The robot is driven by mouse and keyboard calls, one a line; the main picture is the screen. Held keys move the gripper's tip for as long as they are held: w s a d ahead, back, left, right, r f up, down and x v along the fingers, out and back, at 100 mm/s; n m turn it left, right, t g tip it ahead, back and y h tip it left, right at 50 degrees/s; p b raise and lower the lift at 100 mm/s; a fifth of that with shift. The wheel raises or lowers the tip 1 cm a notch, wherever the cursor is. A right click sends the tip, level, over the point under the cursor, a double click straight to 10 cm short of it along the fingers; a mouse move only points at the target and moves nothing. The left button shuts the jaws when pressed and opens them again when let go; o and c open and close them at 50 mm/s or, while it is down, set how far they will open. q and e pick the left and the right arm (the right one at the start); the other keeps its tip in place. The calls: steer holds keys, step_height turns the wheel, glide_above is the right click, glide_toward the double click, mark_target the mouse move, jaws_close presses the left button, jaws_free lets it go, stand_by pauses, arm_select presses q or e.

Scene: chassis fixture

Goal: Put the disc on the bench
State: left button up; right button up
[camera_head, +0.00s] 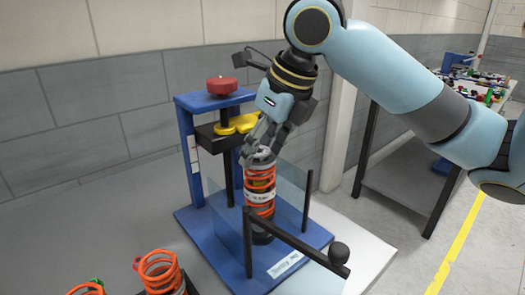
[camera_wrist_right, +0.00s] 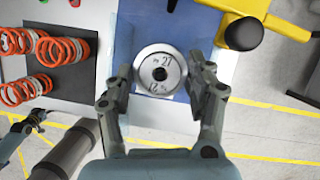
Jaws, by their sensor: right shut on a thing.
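The silver disc (camera_wrist_right: 147,88), with a dark centre and the marking 27, shows between the fingers of my right gripper (camera_wrist_right: 160,78) in the wrist view. In the head view my right gripper (camera_head: 262,153) points down and is shut on the disc at the top of an orange spring assembly (camera_head: 261,180). The assembly stands upright in the blue fixture (camera_head: 222,232). The fingers partly hide the disc in the head view. The pale bench (camera_head: 90,225) lies under the fixture. A dark gripper, seemingly my left (camera_wrist_right: 30,124), shows at the wrist view's left edge; its fingers are unclear.
The fixture has a red knob (camera_head: 221,86), a yellow part (camera_head: 237,124), a clear guard and a black bar with a ball (camera_head: 338,253). Several orange springs (camera_wrist_right: 62,50) lie on a dark mat (camera_wrist_right: 75,85). Bare bench shows left of the fixture. A cluttered table stands at the right.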

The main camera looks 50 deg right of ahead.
steer(key=shift+s+f, duration=0.15)
steer(key=o, duration=1.2)
steer(key=shift+o, duration=0.2)
